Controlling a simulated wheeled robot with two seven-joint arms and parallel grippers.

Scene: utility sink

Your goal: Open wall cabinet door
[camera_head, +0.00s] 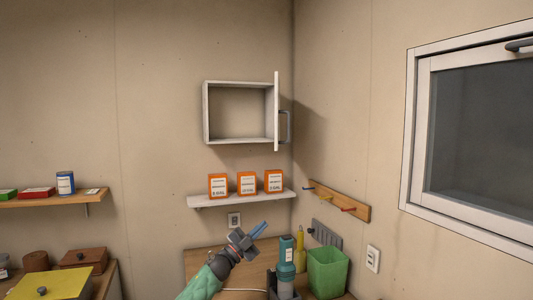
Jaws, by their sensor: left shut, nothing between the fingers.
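A white wall cabinet (206,112) hangs on the back wall near the corner. Its door (276,110) stands open on the right side, swung out toward me and seen nearly edge-on. A grey handle (286,127) sits on the door's right face. The inside of the cabinet looks empty. My left gripper (258,229) is low in the middle, below the cabinet and the white shelf, apart from the door. My right gripper is not in view.
A white shelf (240,199) under the cabinet holds orange boxes (247,183). A green bin (327,270), a teal tool (286,262) and a yellow bottle (299,250) stand at lower right. A peg rail (340,200) and window are on the right wall. Space before the cabinet is clear.

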